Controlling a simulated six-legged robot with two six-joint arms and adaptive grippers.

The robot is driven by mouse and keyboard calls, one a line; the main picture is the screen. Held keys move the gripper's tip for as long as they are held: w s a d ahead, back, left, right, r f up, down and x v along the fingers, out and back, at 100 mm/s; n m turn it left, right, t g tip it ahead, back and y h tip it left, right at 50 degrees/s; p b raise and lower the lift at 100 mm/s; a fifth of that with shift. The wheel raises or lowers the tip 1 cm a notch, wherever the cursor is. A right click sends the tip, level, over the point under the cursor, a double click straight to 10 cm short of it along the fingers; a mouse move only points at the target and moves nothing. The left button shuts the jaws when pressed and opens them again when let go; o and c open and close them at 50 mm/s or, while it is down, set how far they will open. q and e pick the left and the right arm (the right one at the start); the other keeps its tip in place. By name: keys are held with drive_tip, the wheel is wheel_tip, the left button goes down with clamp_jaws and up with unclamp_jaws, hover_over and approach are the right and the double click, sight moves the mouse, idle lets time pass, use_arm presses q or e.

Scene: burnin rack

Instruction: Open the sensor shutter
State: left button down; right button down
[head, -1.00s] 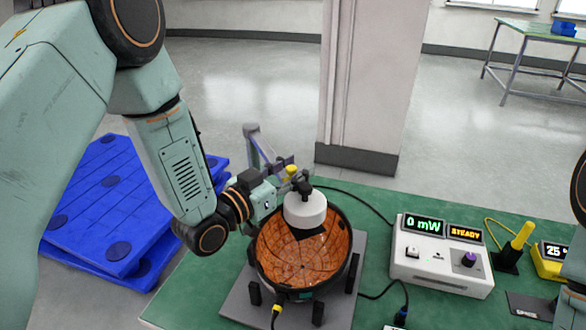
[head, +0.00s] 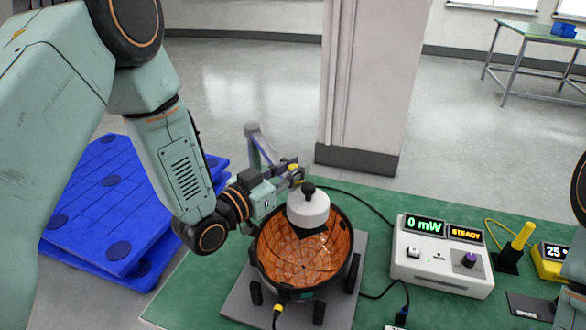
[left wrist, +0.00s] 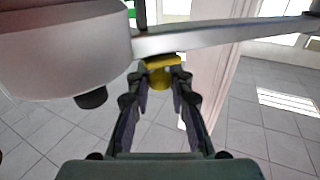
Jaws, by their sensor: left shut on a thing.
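A white cylindrical head (head: 308,212) with a black knob on top hangs over the orange-lined bowl (head: 285,262). A small yellow tab (head: 294,167) shows at its back left and also in the left wrist view (left wrist: 162,64), beside a grey bar. I take the tab for the shutter's handle. My left gripper (head: 290,174) reaches in from the left and is shut on the yellow tab, with its fingers on either side of it. The fingertips partly hide the tab. My right gripper is not in view.
A white meter (head: 440,272) reading 0 mW and STEADY stands right of the bowl on the green table (head: 200,295). A yellow-tipped tool (head: 520,236) stands farther right. Cables cross the table. Blue pallets (head: 105,215) lie on the floor at left.

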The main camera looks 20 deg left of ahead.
use_arm(q)
drive_tip(key=w+a, duration=0.3)
drive_tip(key=w, duration=0.1)
drive_tip(key=shift+a, duration=0.4)
drive_tip(key=shift+d, duration=0.1)
drive_tip(key=c, duration=1.2)
unclamp_jaws()
drive_tip(key=shift+v, duration=6)
